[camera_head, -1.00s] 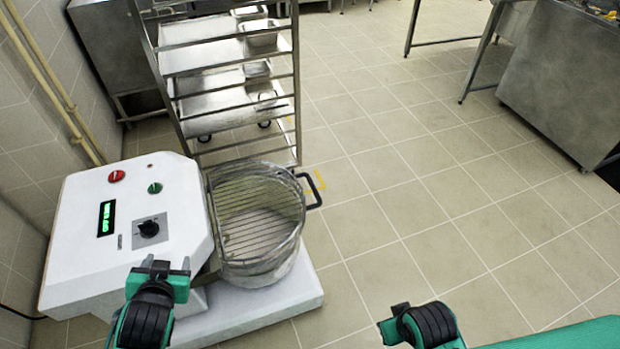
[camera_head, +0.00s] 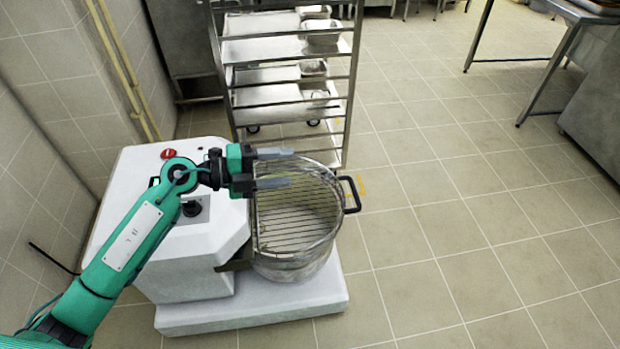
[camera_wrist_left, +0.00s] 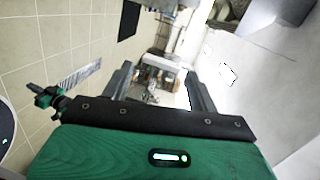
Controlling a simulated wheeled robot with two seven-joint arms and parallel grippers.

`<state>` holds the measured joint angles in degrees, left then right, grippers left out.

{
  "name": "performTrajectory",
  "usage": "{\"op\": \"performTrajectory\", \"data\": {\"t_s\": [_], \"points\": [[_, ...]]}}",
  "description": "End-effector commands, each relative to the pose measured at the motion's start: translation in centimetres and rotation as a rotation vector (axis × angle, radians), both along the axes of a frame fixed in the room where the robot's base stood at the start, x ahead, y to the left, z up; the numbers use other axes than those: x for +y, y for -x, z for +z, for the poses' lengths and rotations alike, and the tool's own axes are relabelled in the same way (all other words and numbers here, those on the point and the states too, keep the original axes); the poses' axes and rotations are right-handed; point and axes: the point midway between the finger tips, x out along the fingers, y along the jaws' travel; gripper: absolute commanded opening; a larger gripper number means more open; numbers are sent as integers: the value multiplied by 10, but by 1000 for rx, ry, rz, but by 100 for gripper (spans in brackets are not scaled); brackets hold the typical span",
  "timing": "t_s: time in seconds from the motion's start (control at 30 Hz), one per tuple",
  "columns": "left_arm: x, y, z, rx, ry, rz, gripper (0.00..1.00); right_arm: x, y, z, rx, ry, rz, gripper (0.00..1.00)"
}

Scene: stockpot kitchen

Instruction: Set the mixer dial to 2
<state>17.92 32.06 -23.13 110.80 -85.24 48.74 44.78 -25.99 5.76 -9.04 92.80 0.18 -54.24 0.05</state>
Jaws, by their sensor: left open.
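The white mixer (camera_head: 190,265) stands on the floor at the left of the head view, with a wire-guarded bowl (camera_head: 300,222) on its right. Its black dial (camera_head: 192,208) shows only partly below my left forearm, and its setting cannot be read. My left gripper (camera_head: 284,168) is open and empty, pointing right, with its fingers over the bowl guard and apart from the dial. In the left wrist view the gripper's two fingers (camera_wrist_left: 160,88) are spread with nothing between them. My right gripper is out of view.
A red button (camera_head: 168,153) shows on the mixer top; the display and green button are hidden by my arm. A wheeled rack (camera_head: 345,90) stands behind the bowl. A tiled wall (camera_head: 40,130) with pipes is close on the left. The floor (camera_head: 470,250) on the right is clear.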

Motion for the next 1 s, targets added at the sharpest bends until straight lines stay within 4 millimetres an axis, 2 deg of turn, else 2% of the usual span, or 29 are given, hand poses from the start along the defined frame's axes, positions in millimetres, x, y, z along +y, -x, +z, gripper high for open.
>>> {"op": "performTrajectory", "data": {"t_s": [0.17,0.27,0.3,0.5,0.6,0.7,0.8,0.87,1.0], "points": [[51,-18,-46,99,-434,-76,59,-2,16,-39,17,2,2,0],[98,-28,-64,194,-679,-64,59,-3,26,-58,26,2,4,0],[119,-32,-68,237,-773,-48,59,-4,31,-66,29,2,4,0],[214,-40,-65,448,-1127,73,59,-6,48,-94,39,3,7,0],[243,-39,-58,525,-1226,126,59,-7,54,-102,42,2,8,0],[259,-38,-53,569,-1278,157,59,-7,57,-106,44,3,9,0],[265,-36,-56,588,-1296,168,59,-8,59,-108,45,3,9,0],[265,-36,-62,591,-1298,168,59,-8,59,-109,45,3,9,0],[264,-35,-86,592,-1296,165,59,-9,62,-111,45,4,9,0]]}}
